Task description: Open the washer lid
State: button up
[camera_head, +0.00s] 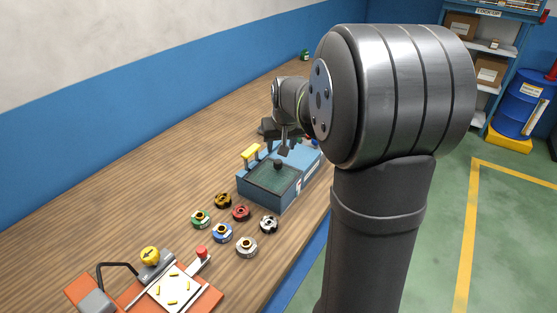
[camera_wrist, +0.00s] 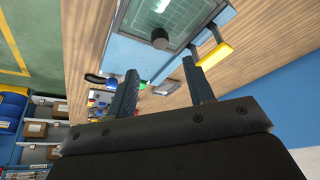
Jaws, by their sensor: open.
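The washer (camera_head: 265,198) is a blue box on the wooden bench, with a greenish see-through lid (camera_head: 264,180) lying closed on top. A dark round knob (camera_head: 278,164) stands on the lid; it also shows in the wrist view (camera_wrist: 160,39). A yellow handle (camera_head: 250,152) sticks up at the washer's left side and also shows in the wrist view (camera_wrist: 215,54). My gripper (camera_head: 284,149) is over the washer, close above the knob in the head view. In the wrist view its two fingers (camera_wrist: 161,85) are apart with nothing between them, and the knob lies beyond them.
Several coloured ring-like parts (camera_head: 222,232) lie on the bench in front of the washer. An orange fixture (camera_head: 204,298) with a white plate (camera_head: 173,288) is nearer the camera. A blue wall (camera_head: 100,130) runs along the bench. My arm hides part of the bench's right side.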

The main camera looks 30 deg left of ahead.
aim_at(278, 162)
jog(key=x, duration=0.9)
jog(key=shift+a+f, duration=0.1)
jog(key=shift+c, duration=0.5)
